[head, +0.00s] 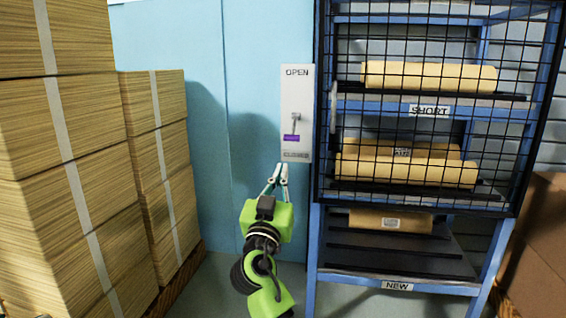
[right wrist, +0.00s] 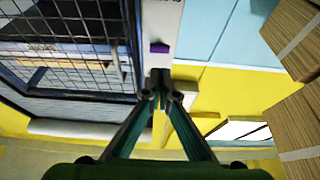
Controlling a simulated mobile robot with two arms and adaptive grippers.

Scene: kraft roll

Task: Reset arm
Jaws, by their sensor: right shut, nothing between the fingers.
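My right gripper (head: 280,172) is green with pale fingers and stands just below the lower edge of the white lever panel (head: 297,85). Its fingers are shut with nothing between them; they also show shut in the right wrist view (right wrist: 161,88). The panel reads OPEN at the top and CLOSED at the bottom. Its lever with a purple handle (head: 291,138) sits low, near CLOSED. The purple handle also shows in the right wrist view (right wrist: 159,48), beyond the fingertips and apart from them. My left gripper is not in view.
A blue rack (head: 313,240) with a black mesh front (head: 420,50) stands to the right, holding several kraft rolls (head: 428,76). Its shelves are labelled SHORT and NEW. Strapped cardboard stacks (head: 60,130) fill the left side. Brown boxes (head: 545,240) stand at the far right.

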